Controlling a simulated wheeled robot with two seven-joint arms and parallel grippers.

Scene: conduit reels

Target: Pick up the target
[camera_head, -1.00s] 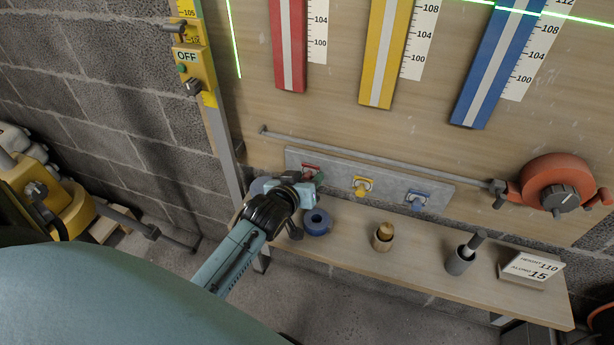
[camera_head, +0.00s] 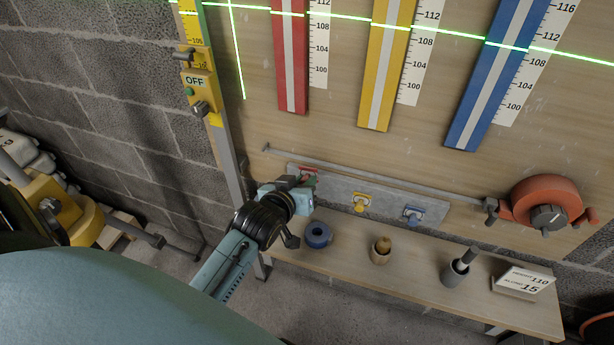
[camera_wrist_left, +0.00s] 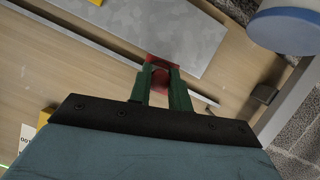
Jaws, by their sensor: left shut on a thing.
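My left gripper (camera_head: 306,180) is at the left end of a grey metal plate (camera_head: 336,188) on the wooden board. Its green fingers (camera_wrist_left: 159,88) are shut on a small red target (camera_wrist_left: 160,72). The fingers hide part of it, and I cannot tell whether it touches the plate. A bit of red also shows at the gripper in the head view. My right gripper is not in view.
An orange reel (camera_head: 545,200) is at right. Red, yellow and blue strips hang above, crossed by a green line.

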